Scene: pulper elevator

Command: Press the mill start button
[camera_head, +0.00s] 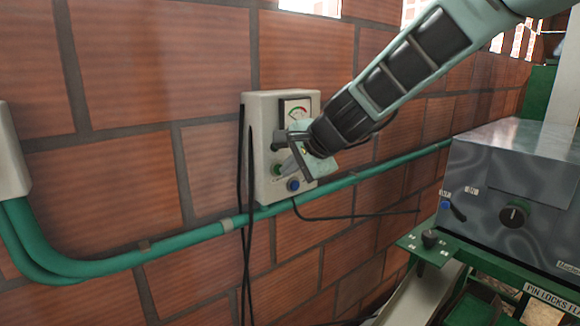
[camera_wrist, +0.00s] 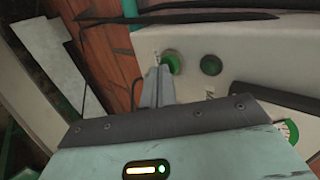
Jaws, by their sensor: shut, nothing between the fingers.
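A pale control box (camera_head: 262,112) is fixed to the brick wall in the head view. A small green button (camera_head: 277,170) sits on its front face, above a blue knob (camera_head: 293,185). My gripper (camera_head: 285,166) is in front of the box, its shut, empty fingers pointing at the green button. In the wrist view, the fingertips (camera_wrist: 158,72) are beside a bright green round button (camera_wrist: 173,62) and partly cover its left side. I cannot tell whether the fingertips touch the bright button. No clear label for the mill start is readable.
A dial gauge (camera_head: 296,112) is at the top of the box. A green pipe (camera_head: 190,236) runs along the wall below it, and black cables (camera_head: 247,225) hang at its left side. A grey machine (camera_head: 500,190) with a black knob stands at the right.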

